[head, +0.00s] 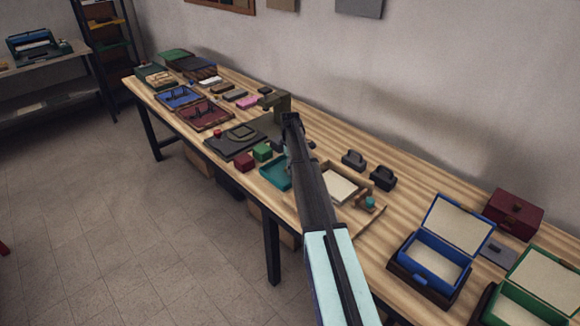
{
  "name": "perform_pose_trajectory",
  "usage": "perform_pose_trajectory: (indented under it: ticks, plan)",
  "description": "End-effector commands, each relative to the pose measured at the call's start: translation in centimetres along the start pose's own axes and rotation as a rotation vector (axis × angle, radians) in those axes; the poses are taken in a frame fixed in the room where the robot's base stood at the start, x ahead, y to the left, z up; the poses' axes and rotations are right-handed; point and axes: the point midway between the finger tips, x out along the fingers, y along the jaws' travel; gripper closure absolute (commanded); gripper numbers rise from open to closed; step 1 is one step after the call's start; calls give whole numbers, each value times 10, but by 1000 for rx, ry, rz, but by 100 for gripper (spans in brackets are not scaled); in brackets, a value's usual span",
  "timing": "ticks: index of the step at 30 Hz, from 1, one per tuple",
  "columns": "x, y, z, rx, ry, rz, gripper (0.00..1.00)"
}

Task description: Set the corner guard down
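My arm reaches from the bottom of the head view over the middle of the long wooden table. My gripper (280,147) is at its far end, small and mostly hidden behind the arm. I cannot tell whether its fingers are open or shut, or whether they hold anything. I cannot pick out the corner guard for certain; it may be too small or hidden. Near the gripper are a teal tray (274,175), a dark board (232,148) and an olive-green press-like device (277,104).
Right of the arm are a framed pale pad (339,187), two dark handled blocks (383,178) and an open blue box (440,256).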

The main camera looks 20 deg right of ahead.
Motion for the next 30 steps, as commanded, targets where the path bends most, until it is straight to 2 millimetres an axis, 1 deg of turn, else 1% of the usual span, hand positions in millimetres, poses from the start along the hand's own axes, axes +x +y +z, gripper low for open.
perform_pose_trajectory:
  ticks: [4,7,15,21,25,30]
  plan:
    - [-11,1,0,0,0,3,24]
    - [-25,0,0,0,0,2,24]
    - [-77,1,0,0,1,4,24]
    - [-107,1,0,0,0,1,24]
    - [-117,1,0,0,0,1,24]
    - [-122,0,0,0,0,0,24]
